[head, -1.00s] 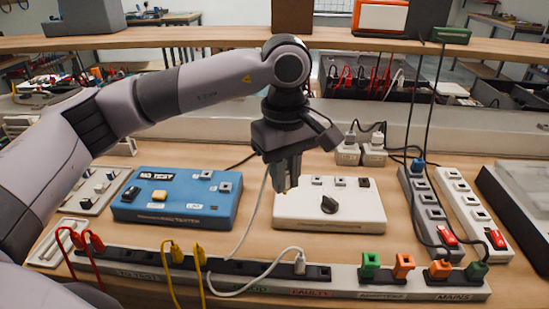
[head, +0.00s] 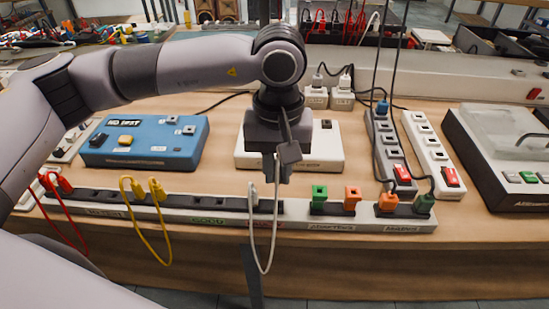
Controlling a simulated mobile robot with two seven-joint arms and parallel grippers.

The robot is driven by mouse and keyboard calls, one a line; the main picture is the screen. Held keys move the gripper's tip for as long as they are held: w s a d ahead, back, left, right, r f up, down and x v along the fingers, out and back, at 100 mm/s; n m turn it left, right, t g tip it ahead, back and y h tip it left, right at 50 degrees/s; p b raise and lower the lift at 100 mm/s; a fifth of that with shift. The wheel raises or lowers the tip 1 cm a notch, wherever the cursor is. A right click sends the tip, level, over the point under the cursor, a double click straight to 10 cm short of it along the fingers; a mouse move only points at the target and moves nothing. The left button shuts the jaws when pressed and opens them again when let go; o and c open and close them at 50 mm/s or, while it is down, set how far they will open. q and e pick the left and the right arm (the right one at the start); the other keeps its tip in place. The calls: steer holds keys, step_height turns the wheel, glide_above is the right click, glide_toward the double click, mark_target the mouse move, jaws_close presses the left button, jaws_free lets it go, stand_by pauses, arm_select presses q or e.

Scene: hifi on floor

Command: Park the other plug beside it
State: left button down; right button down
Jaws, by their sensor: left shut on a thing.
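A white plug (head: 252,196) stands upright in a dark slot of the long grey rack (head: 305,226) along the bench's front edge, by a red label. Its white cable (head: 262,268) hangs in a loop over the front edge and rises to my left gripper (head: 283,176). My left gripper points down and is shut on the cable's other end, a plug mostly hidden by the fingers. It is just right of the standing plug and behind or above the rack; the exact height is unclear. My right gripper is out of view.
Green (head: 319,194) and orange adapters (head: 352,197) stand close right of the gripper. Yellow leads (head: 157,190) and red leads (head: 62,184) fill slots at left. A white tester box (head: 325,150) is behind the gripper, a blue tester (head: 145,140) further left. Power strips (head: 430,155) lie at right.

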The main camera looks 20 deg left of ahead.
mark_target(278, 185)
arm_select(q)
steer(key=shift+f+b, duration=0.85)
steer(key=shift+f, duration=1.55)
steer(key=shift+b, duration=0.55)
steer(key=shift+f+b, duration=0.95)
steer(key=shift+b, duration=0.1)
stand_by(0.6)
steer(key=c, duration=1)
jaws_free()
